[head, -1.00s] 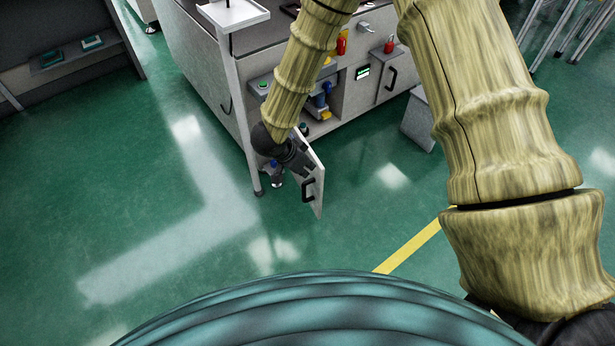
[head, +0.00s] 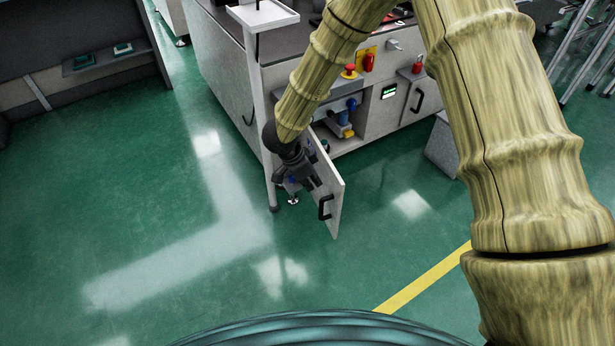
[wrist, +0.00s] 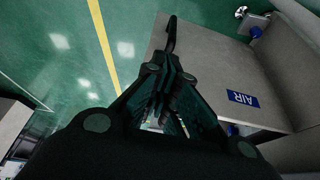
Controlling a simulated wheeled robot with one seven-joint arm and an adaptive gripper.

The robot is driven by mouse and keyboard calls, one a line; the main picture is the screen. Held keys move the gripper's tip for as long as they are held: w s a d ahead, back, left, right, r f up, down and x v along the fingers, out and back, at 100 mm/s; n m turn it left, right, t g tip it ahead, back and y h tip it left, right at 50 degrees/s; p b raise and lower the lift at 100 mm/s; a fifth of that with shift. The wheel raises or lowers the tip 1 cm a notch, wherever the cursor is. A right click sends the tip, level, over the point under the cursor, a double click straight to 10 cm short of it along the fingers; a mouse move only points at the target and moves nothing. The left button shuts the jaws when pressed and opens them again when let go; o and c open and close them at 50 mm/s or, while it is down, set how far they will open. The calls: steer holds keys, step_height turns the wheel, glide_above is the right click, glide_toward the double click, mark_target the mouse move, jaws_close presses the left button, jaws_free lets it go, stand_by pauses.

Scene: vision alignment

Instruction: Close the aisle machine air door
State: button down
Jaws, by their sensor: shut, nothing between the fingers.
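The air door (head: 328,195) is a light grey panel with a black handle (head: 325,207). It stands swung open from the front of the machine (head: 380,125), and the compartment behind it shows blue and yellow fittings (head: 347,115). In the wrist view my gripper (wrist: 168,85) points along a grey panel with a blue AIR label (wrist: 243,99); a dark handle (wrist: 171,35) shows beyond the fingertips.
A thin post (head: 256,90) with a small white tray (head: 263,14) stands left of the door. Green floor (head: 180,230) in front is clear, crossed by a yellow line (head: 425,278).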

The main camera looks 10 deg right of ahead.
steer(key=d, duration=0.1)
steer(key=d+f+b, duration=0.1)
steer(key=d, duration=0.1)
steer(key=w+d+f, duration=0.1)
steer(key=d, duration=0.1)
steer(key=shift+f, duration=0.25)
steer(key=shift+d, duration=0.1)
